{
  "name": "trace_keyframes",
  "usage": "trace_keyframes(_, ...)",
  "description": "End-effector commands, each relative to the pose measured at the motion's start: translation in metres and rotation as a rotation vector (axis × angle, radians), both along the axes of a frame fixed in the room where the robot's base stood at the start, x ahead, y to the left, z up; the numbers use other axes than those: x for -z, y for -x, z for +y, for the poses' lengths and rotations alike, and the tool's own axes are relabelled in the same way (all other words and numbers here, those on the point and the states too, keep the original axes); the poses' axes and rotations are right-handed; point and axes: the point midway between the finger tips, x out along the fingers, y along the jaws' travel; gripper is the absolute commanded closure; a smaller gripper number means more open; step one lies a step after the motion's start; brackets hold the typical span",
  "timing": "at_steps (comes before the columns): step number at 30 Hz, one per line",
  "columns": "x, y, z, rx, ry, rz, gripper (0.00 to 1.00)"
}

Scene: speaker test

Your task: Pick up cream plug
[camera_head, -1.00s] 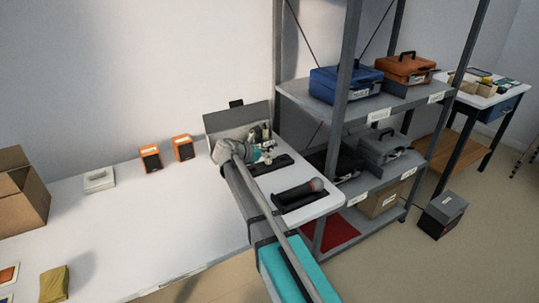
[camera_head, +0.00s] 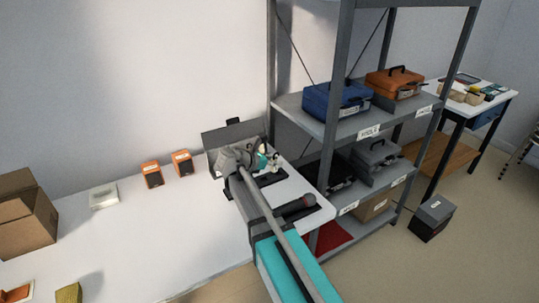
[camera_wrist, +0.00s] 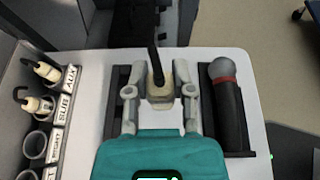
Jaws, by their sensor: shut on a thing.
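The cream plug (camera_wrist: 158,88), with a black cable rising from its far end, sits between the fingers of my gripper (camera_wrist: 158,98) in the wrist view. Both fingers are closed against its sides. A dark strip shows on the white table around the plug; I cannot tell if the plug is clear of the surface. In the head view my gripper (camera_head: 266,160) is above the table's right end, and the plug is too small to make out. Two similar cream plugs sit in holders marked AUX (camera_wrist: 47,71) and SUB (camera_wrist: 37,105), left of my gripper.
A black microphone with a grey head (camera_wrist: 226,92) lies right of my gripper. Empty round holders (camera_wrist: 34,145) are at the left. Orange speakers (camera_head: 152,174), a white box (camera_head: 103,196) and a cardboard box (camera_head: 25,215) stand on the table. A metal shelf (camera_head: 330,130) stands to the right.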

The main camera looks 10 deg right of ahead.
Motion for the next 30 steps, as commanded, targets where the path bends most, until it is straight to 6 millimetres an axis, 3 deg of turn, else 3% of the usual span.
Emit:
trace_keyframes(1, -0.009, 0.014, -0.004, 0.0, 0.0, 0.0, 1.0)
trace_keyframes(3, -0.013, 0.025, -0.007, 0.0, 0.0, 0.0, 1.0)
trace_keyframes(10, -0.023, 0.049, -0.013, 0.0, 0.0, 0.0, 1.0)
trace_keyframes(30, -0.025, 0.056, -0.015, 0.001, 0.0, 0.0, 1.0)
